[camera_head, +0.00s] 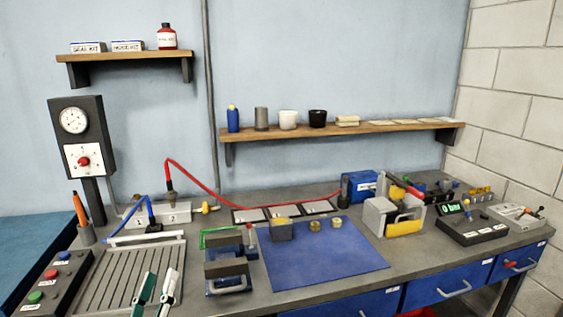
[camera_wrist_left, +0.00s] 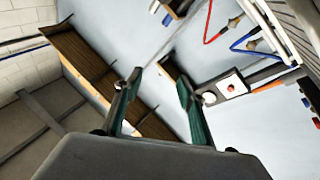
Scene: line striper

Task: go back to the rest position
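My left gripper (camera_head: 160,282) shows at the bottom left of the head view, in front of the grooved grey tray (camera_head: 125,270). Its two green-and-grey fingers are apart with nothing between them. In the left wrist view the left gripper (camera_wrist_left: 159,80) also has its fingers spread and empty, with the wall and shelves behind it. My right gripper is in neither view.
The bench holds a blue mat (camera_head: 320,262), a dark block fixture (camera_head: 228,268), a button box (camera_head: 58,278) and a gauge post (camera_head: 82,135). A red hose (camera_head: 207,177) arches behind. Two wall shelves hang above. The mat's front is clear.

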